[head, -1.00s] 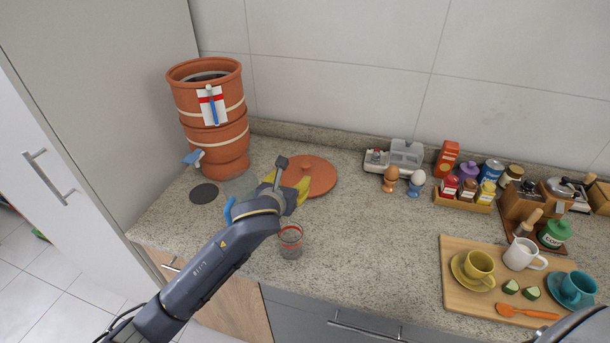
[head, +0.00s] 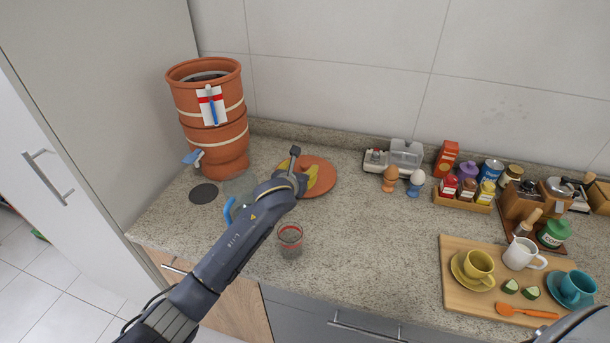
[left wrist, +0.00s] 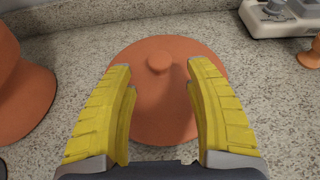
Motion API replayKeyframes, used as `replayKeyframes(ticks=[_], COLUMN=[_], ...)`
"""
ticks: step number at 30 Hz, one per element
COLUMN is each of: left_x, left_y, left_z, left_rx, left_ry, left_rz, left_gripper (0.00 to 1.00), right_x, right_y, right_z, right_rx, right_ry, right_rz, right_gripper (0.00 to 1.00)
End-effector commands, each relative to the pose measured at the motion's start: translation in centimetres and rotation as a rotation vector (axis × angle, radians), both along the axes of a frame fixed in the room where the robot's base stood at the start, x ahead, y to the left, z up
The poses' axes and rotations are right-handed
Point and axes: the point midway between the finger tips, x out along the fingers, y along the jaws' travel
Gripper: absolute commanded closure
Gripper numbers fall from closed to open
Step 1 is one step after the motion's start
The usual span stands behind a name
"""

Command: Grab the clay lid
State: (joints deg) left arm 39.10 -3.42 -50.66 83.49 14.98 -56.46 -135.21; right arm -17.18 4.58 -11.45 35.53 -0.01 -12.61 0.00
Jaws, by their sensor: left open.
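The clay lid (head: 320,174) is a round terracotta disc lying flat on the speckled counter, right of the clay filter (head: 210,115). In the left wrist view the lid (left wrist: 152,100) shows a small round knob near its far side. My left gripper (head: 312,176) is open and empty over the lid's left part in the head view. In the left wrist view its yellow fingers (left wrist: 160,78) spread to either side of the lid's middle, with the knob between and just beyond the tips. The lid's near edge is partly hidden by the gripper.
A glass with a red rim (head: 290,238) stands in front of the lid. A dark disc (head: 204,193) lies below the filter. Two eggs in cups (head: 390,178) and a wooden board (head: 455,290) with cups stand to the right. The middle counter is clear.

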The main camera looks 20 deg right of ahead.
Motion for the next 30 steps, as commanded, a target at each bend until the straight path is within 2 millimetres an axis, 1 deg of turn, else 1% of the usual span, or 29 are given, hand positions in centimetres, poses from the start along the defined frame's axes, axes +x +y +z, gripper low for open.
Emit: replayKeyframes(ticks=[9, 13, 18, 26, 27, 30], left_x=[2.6, 3.4, 3.9, 4.0, 4.0, 4.0], left_y=[-1.6, -2.1, -2.4, -2.5, -2.5, -2.5], left_z=[-0.9, -1.3, -1.6, -1.6, -1.6, -1.6], left_rx=[-0.001, -0.001, 0.0, 0.0, 0.0, 0.0], left_ry=[0.002, 0.002, 0.0, 0.0, 0.0, 0.0], left_rz=[0.001, 0.001, 0.0, 0.0, 0.0, 0.0], left_gripper=[0.46, 0.46, 0.46, 0.46, 0.44, 0.56], right_x=[0.0, 0.0, 0.0, 0.0, 0.0, 0.0], right_y=[0.0, 0.0, 0.0, 0.0, 0.0, 0.0], right_z=[0.0, 0.0, 0.0, 0.0, 0.0, 0.0], right_rx=[0.0, 0.0, 0.0, 0.0, 0.0, 0.0], right_ry=[0.0, 0.0, 0.0, 0.0, 0.0, 0.0], right_rz=[0.0, 0.0, 0.0, 0.0, 0.0, 0.0], right_gripper=[0.56, 0.56, 0.56, 0.56, 0.56, 0.56])
